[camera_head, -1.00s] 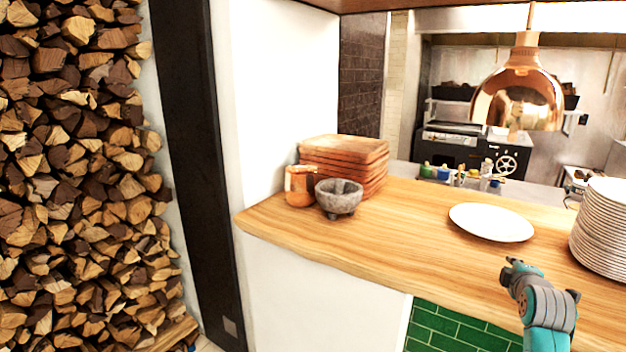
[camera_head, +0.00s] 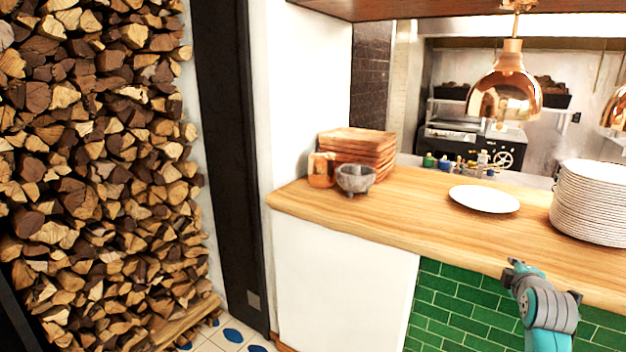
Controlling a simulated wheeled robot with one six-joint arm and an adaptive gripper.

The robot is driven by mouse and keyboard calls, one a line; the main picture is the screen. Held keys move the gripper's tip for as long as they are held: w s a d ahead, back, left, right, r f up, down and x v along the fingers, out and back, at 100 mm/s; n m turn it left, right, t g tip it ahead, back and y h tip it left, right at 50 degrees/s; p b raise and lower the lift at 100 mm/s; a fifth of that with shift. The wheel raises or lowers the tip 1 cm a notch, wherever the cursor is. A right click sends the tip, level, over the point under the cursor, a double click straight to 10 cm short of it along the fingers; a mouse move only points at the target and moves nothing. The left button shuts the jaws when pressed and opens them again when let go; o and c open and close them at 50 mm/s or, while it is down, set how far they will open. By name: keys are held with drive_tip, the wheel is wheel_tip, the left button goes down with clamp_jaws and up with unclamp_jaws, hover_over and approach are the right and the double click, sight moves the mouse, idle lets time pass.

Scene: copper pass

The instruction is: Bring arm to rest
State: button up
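My gripper (camera_head: 514,270) is at the lower right, at the end of my grey and teal arm. It shows in front of the counter's front edge and the green tiles, small and dark. I cannot make out whether its fingers are apart, and nothing is seen held in it. The wooden counter (camera_head: 420,214) lies behind it. A white plate (camera_head: 484,199) lies on the counter beyond my gripper, apart from it in the picture.
A tall plate stack (camera_head: 592,203) stands right on the counter. A stone mortar (camera_head: 355,179), copper mug (camera_head: 321,170) and stacked wooden boards (camera_head: 357,148) stand left. Copper lamps (camera_head: 505,95) hang above. Firewood (camera_head: 95,180) fills the left. Tiled floor (camera_head: 232,334) shows below.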

drive_tip(key=s+a+f+m+y, duration=0.1)
drive_tip(key=s+a+f, duration=0.35)
drive_tip(key=f, duration=0.35)
drive_tip(key=s+a+f+m, duration=0.2)
drive_tip(key=s+a+f, duration=0.2)
drive_tip(key=a+f, duration=0.3)
drive_tip(key=s+a+f+m+y, duration=0.1)
drive_tip(key=s+a+f, duration=0.4)
drive_tip(key=s, duration=0.3)
drive_tip(key=s+a+f+m+y, duration=0.1)
drive_tip(key=s+a+f+m, duration=0.1)
drive_tip(key=s+a+f, duration=0.35)
drive_tip(key=s+a+f+m+t, duration=0.15)
drive_tip(key=s+a, duration=0.25)
drive_tip(key=s, duration=0.9)
drive_tip(key=s+a+r+m+y, duration=0.1)
drive_tip(key=s+a+r, duration=0.1)
drive_tip(key=s, duration=0.6)
drive_tip(key=s+a+r+m+y, duration=0.1)
drive_tip(key=s+r, duration=0.3)
drive_tip(key=s, duration=0.4)
drive_tip(key=s+a+r+m+y, duration=0.1)
drive_tip(key=s+a+r+m, duration=0.2)
drive_tip(key=s, duration=0.5)
drive_tip(key=shift+r, duration=0.1)
